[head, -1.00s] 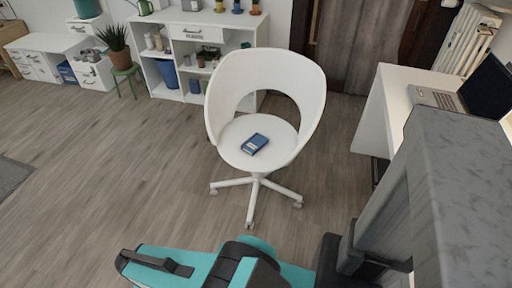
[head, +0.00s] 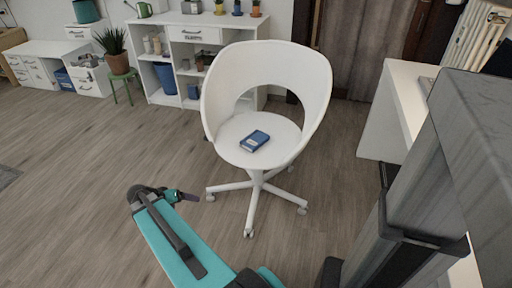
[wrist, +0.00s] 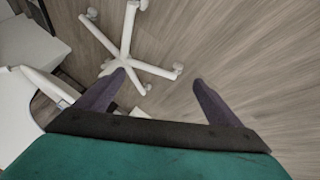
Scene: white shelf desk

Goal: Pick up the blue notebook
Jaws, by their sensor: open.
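The blue notebook (head: 255,140) lies flat on the seat of the white swivel chair (head: 232,131) in the head view. My gripper (head: 184,196) is low in front of the chair, to the left of its base, apart from the notebook and empty. In the wrist view my gripper (wrist: 158,80) shows two dark fingers spread apart, with the chair's star base (wrist: 126,52) beyond them. The notebook cannot be made out in the wrist view.
A white desk (head: 398,100) stands at the right. A white shelf unit (head: 215,62) is behind the chair, and a potted plant (head: 114,50) is on a green stool at the back left. The wooden floor (head: 75,180) left of the chair is clear.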

